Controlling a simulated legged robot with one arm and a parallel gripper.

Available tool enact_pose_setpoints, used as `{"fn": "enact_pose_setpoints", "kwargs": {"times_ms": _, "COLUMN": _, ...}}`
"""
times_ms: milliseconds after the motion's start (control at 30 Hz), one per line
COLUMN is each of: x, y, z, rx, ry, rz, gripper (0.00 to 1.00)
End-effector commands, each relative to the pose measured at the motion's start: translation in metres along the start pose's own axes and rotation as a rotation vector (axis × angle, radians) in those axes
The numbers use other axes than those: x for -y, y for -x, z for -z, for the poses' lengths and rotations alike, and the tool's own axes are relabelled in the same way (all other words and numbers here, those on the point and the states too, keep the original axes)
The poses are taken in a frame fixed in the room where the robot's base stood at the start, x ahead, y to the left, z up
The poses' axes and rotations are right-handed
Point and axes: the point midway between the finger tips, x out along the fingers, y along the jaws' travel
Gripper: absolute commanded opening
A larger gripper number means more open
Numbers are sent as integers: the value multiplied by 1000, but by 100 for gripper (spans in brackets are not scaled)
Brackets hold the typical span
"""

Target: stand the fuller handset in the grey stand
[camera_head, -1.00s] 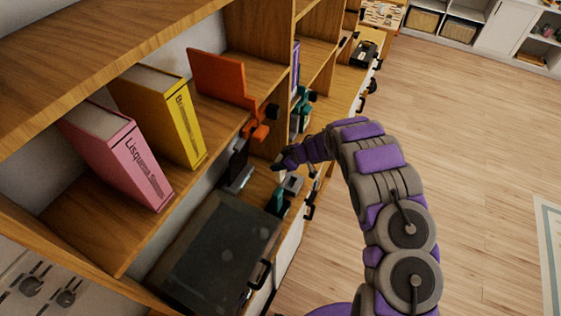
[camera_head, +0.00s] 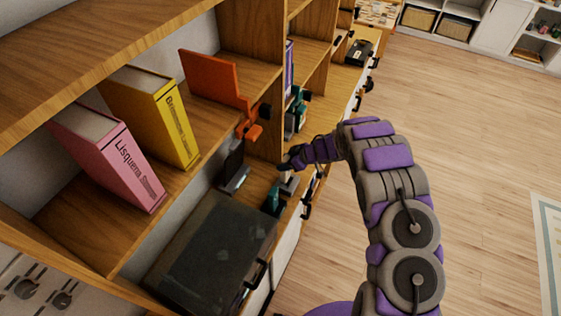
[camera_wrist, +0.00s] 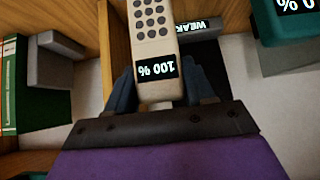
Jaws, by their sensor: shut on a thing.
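My gripper (camera_wrist: 165,92) is shut on a beige handset (camera_wrist: 153,22) with a keypad and a display that reads "100 %" upside down. In the head view my gripper (camera_head: 288,166) is over the lower shelf; the handset cannot be told clearly there. A teal handset (camera_wrist: 290,28), its display partly cut off and ending in "0 %", is at the upper right of the wrist view. A grey L-shaped piece (camera_wrist: 55,62) stands at the left, apart from my gripper. A dark piece with a label starting "WEAK" (camera_wrist: 186,35) is partly hidden behind the held handset.
A dark upright piece with a grey base (camera_head: 235,180) is on the lower shelf, behind a large dark case (camera_head: 212,250). Open floor (camera_head: 470,150) lies right.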

Motion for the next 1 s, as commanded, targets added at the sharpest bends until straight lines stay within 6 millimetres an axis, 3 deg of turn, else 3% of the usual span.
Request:
{"fn": "enact_pose_setpoints", "kwargs": {"times_ms": 467, "x": 3, "y": -8, "z": 5, "rx": 10, "ry": 1, "rz": -3, "gripper": 3}}
{"fn": "enact_pose_setpoints", "kwargs": {"times_ms": 1000, "x": -2, "y": 4, "z": -3, "rx": 2, "ry": -2, "rz": -2, "gripper": 3}}
